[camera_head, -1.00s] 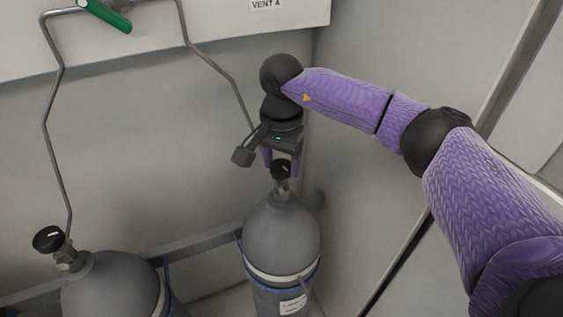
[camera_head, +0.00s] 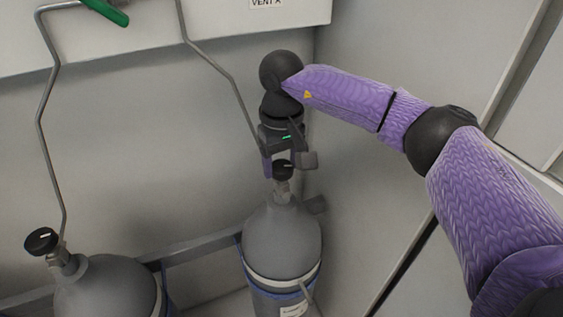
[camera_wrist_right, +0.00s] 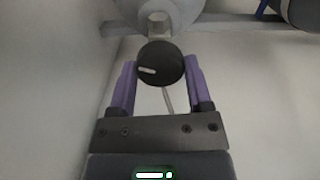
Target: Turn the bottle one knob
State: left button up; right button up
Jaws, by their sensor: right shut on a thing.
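A round black knob (camera_head: 283,170) with a white mark sits on top of the right grey gas bottle (camera_head: 282,240). My right gripper (camera_head: 282,164) comes down from above and is shut on this knob. In the right wrist view the knob (camera_wrist_right: 160,63) lies between the two purple fingers (camera_wrist_right: 160,75), its white mark to the left of centre. A second grey bottle (camera_head: 105,290) at the lower left has a similar black knob (camera_head: 41,241). I cannot tell from markings which bottle is number one. My left gripper is not in view.
Thin metal pipes (camera_head: 44,130) run down the back wall. A green-handled valve (camera_head: 106,11) and a "VENT" label (camera_head: 265,3) are at the top. A side wall (camera_head: 380,190) stands close to the right of the bottle. A rail (camera_head: 200,247) runs behind the bottles.

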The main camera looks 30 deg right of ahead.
aim_at(281, 166)
jog(key=shift+n, duration=2.2)
jog(key=o, duration=1.3)
notch_tip(281, 166, up, 10)
jog(key=shift+p, duration=0.55)
jog(key=shift+a+f, duration=0.1)
